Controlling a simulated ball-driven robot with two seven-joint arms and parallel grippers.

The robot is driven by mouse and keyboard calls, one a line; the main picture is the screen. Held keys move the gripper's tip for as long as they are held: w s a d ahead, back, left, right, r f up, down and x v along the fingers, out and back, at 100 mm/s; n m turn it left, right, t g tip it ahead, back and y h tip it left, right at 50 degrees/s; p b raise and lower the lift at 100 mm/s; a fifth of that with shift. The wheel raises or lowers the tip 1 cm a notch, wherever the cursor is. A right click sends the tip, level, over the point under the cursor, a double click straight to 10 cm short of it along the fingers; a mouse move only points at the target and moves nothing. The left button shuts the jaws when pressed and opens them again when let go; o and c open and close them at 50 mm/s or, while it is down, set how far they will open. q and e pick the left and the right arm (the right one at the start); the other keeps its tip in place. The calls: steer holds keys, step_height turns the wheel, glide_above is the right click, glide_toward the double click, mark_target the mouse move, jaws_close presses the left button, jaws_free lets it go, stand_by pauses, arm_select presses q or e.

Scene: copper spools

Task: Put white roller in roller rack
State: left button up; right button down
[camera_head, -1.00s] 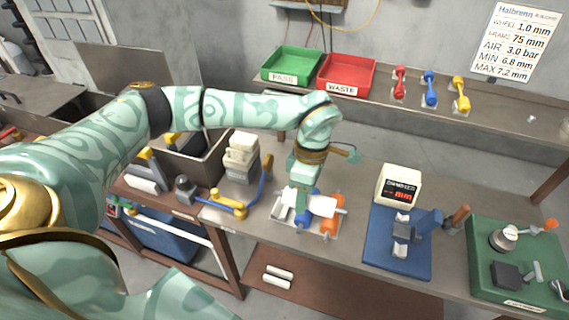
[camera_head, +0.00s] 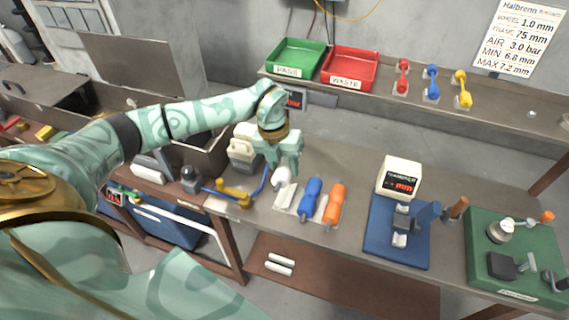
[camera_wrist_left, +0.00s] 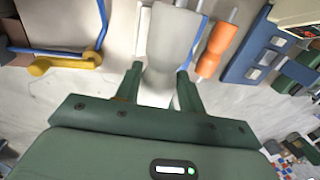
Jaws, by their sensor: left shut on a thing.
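My left gripper (camera_head: 284,166) is shut on the white roller (camera_head: 282,178), which is seen partly below the jaws in the head view. In the left wrist view the white roller (camera_wrist_left: 172,45) stands between the two fingers (camera_wrist_left: 160,82). The roller rack (camera_head: 285,201) is a pale stand on the bench; its left part shows bare, with the held roller over its back left side. The blue roller (camera_head: 310,194) and the orange roller (camera_head: 334,204) lie side by side in it. In the wrist view the white roller hides most of the blue one. My right gripper is not in view.
A yellow and blue tool (camera_head: 236,194) lies left of the rack. A blue base (camera_head: 385,245) with a display box (camera_head: 399,178) and a green board (camera_head: 480,265) stand to the right. Green (camera_head: 297,58) and red (camera_head: 350,67) trays sit on the back shelf.

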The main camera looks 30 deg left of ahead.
arm_select(q)
steer(key=shift+f+b, duration=2.7)
steer(key=shift+f, duration=0.7)
steer(key=shift+f+b, duration=0.7)
steer(key=shift+f, duration=0.95)
steer(key=o, duration=1.2)
steer(key=shift+o, duration=0.2)
steer(key=a+r+p, duration=0.2)
steer(key=a+r, duration=0.1)
steer(key=r, duration=1.3)
steer(key=shift+s, duration=0.4)
steer(key=shift+f, duration=0.1)
